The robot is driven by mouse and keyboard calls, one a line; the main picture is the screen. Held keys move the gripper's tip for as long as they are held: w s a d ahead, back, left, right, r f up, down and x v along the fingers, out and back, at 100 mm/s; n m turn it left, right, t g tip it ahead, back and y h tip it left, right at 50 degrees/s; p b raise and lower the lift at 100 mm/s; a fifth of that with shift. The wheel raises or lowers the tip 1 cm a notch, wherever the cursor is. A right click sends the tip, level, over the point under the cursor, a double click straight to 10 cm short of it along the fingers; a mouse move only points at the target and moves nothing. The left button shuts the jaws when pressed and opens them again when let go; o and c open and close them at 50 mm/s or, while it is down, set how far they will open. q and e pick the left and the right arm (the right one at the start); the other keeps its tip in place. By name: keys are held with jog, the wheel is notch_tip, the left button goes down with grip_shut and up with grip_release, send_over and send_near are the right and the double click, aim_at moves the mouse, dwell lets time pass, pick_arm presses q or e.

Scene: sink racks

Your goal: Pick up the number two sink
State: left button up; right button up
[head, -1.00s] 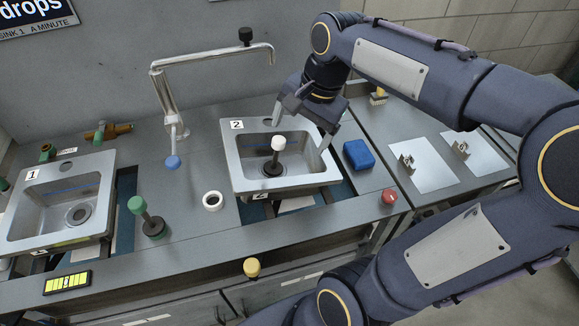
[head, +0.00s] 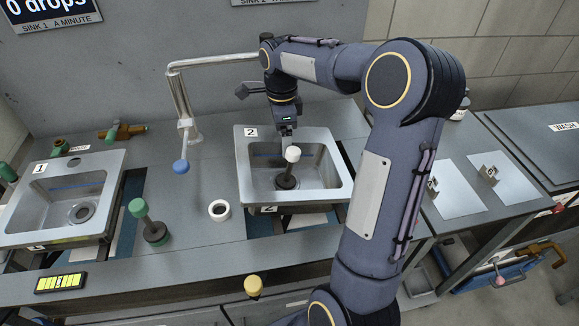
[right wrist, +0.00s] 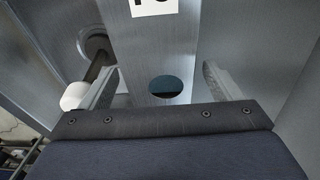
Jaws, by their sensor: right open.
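The number two sink (head: 308,197) is a grey metal basin labelled 2, set in the bench right of the tap. A plug with a white knob (head: 292,154) stands in its basin. My right gripper (head: 287,140) points down at the sink's back rim. In the right wrist view my right gripper (right wrist: 158,88) is open, its fingers either side of a rim strip with a dark round hole (right wrist: 171,88). I cannot tell whether they touch the metal. The white knob (right wrist: 75,96) shows beside the left finger. My left gripper is not in view.
The number one sink (head: 30,224) sits at the left. A bent tap (head: 186,110) with a blue end stands between the sinks. A green-knobbed plug (head: 147,219) and a white ring (head: 219,210) are on the bench. My right arm covers the area right of sink two.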

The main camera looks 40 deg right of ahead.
jog(key=shift+f, duration=0.55)
jog(key=shift+f, duration=0.25)
jog(key=shift+r, duration=0.1)
jog(key=c, duration=1.8)
